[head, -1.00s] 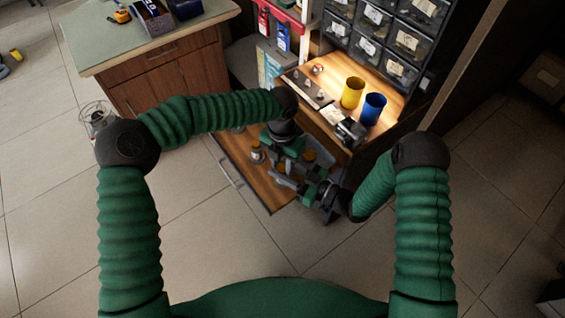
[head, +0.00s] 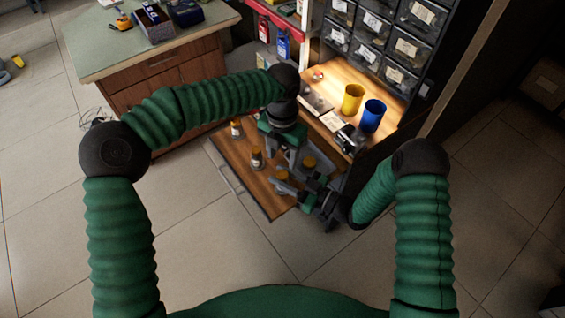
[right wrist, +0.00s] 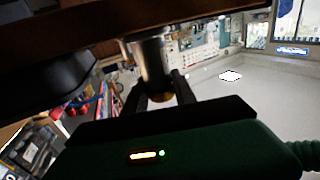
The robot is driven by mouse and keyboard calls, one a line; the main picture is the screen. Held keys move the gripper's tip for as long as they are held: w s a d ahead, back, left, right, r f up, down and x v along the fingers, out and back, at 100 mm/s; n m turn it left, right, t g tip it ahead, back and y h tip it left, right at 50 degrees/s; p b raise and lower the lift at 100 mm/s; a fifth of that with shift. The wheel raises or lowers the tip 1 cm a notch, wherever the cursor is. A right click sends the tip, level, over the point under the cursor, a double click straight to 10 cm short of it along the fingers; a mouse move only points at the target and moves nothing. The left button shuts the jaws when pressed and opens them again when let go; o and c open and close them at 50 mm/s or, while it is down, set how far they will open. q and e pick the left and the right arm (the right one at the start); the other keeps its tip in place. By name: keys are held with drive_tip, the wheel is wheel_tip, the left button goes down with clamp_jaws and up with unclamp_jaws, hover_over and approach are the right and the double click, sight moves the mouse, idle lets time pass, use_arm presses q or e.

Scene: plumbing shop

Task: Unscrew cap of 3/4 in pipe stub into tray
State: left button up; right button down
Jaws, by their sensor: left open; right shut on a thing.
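I cannot tell which is the 3/4 in stub. My left gripper (head: 284,160) points down over the board, open, with nothing between its fingers. My right gripper (head: 299,184) is low at the board's right side, shut on a stub. In the right wrist view, a grey metal stub (right wrist: 152,62) with a brass-coloured end (right wrist: 160,97) shows between its fingers.
Above the board, a lit wooden shelf holds a yellow cup (head: 352,98) and a blue cup (head: 373,115). Dark parts bins (head: 408,48) rise behind it. A green-topped cabinet (head: 110,52) stands at back left. Floor in front of the board is clear.

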sight(282, 174)
use_arm(q)
wheel_tip(282, 174, down, 8)
drive_tip(key=shift+r, duration=0.15)
drive_tip(key=shift+c, duration=0.2)
clamp_jaws()
drive_tip(key=shift+o, duration=0.6)
unclamp_jaws()
wheel_tip(282, 174, up, 5)
drive_tip(key=shift+f, duration=0.2)
use_arm(e)
drive_tip(key=c, duration=0.9)
unclamp_jaws()
